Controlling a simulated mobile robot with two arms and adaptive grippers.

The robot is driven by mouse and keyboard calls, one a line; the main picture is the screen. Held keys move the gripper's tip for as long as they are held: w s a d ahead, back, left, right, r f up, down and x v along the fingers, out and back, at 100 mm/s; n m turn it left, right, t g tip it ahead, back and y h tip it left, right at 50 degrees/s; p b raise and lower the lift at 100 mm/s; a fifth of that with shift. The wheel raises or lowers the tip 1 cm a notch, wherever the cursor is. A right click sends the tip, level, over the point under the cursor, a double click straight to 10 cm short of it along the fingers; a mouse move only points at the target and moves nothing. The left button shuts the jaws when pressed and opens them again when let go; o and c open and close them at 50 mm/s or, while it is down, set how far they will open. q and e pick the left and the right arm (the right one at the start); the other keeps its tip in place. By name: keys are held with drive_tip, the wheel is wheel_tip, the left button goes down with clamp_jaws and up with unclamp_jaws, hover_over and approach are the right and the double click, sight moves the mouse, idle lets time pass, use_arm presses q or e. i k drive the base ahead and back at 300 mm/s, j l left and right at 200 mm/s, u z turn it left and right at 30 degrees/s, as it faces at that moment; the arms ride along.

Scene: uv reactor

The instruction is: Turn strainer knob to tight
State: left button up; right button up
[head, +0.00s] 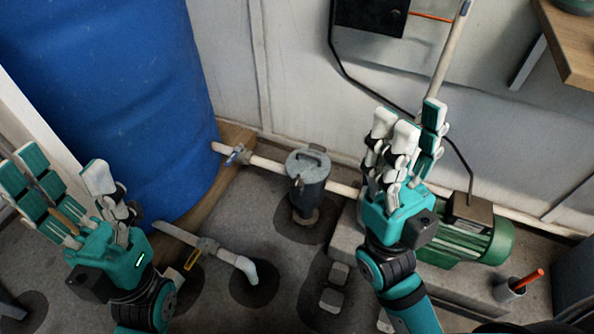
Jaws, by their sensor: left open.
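The strainer (310,188) is a dark grey upright canister on the floor in the middle of the head view, joined to the white pipe. Its lighter grey lid carries a knob (309,160) shaped like a raised handle. I cannot read any tight mark on it. My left gripper (66,180) is open and empty at the lower left, well away from the strainer. My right gripper (414,128) is right of the strainer and apart from it in the picture. Its fingers point up and overlap, so its opening is unclear; I see nothing held.
A blue barrel (110,90) fills the upper left. A pipe valve with a blue handle (236,154) is left of the strainer, and one with a yellow handle (194,258) is below. A green pump motor (470,243) stands behind my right arm. A wooden shelf (570,40) juts in at upper right.

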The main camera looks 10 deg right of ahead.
sight(297, 183)
drive_tip(key=k+j, duration=0.1)
drive_tip(key=j, duration=1.2)
